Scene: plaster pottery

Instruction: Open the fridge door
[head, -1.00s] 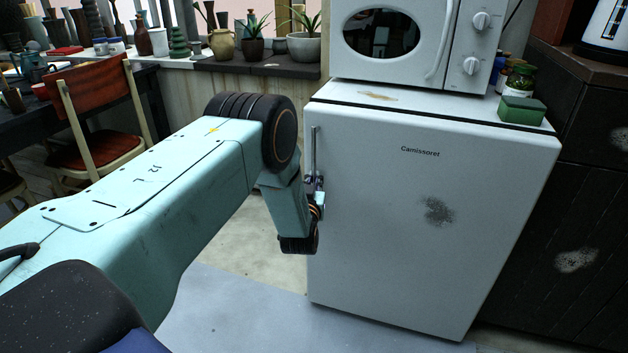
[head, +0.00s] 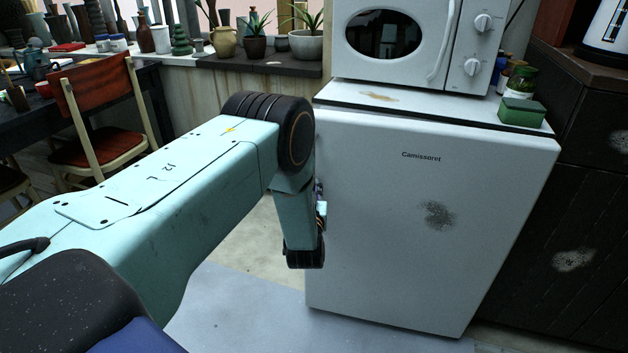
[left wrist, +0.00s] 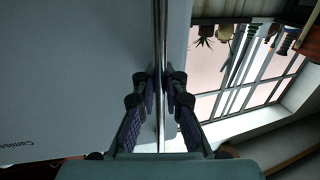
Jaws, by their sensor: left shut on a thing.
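The white fridge (head: 390,260) stands at the centre right of the head view. Its front door (head: 370,190) carries dark text and a scuffed patch. My left gripper (head: 320,197) is at the door's left edge, partly hidden by my own wrist. In the left wrist view my left gripper (left wrist: 161,80) is shut on the fridge handle (left wrist: 161,35), a thin bar running between the fingers. The door's pale face (left wrist: 80,70) fills the left of that view. A dark gap shows along the door's top edge; how far the door stands open is hard to tell. My right gripper is not in view.
A dark cabinet (head: 560,210) stands to the right. A wooden chair (head: 98,105) is at the left. Bare floor (head: 235,300) lies left and in front of the fridge.

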